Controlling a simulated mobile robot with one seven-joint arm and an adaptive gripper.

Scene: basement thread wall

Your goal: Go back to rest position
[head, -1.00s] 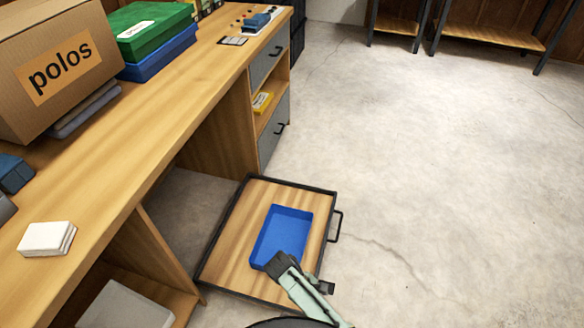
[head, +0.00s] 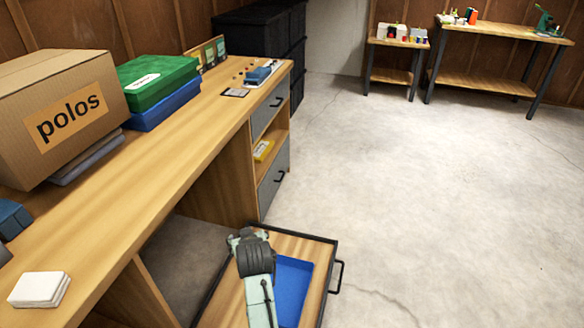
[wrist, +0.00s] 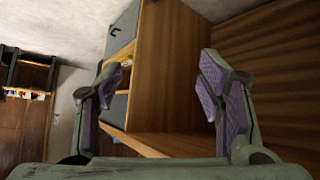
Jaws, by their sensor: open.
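My arm rises in front of the open low drawer in the head view, beside a blue tray (head: 291,290) that lies in it. My gripper (wrist: 165,85) shows in the wrist view with its two purple-padded fingers wide apart and nothing between them. Through the gap I see the wooden side of the desk cabinet (wrist: 175,70) with its grey drawer fronts. In the head view my fingertips are hidden behind the dark wrist part of my arm.
The pulled-out drawer (head: 331,262) has a black rim and handle. The wooden desk (head: 160,140) runs along the left, bearing a polos box (head: 60,100), a green box (head: 155,82) and white tiles (head: 39,289). The concrete floor (head: 430,190) to the right is clear.

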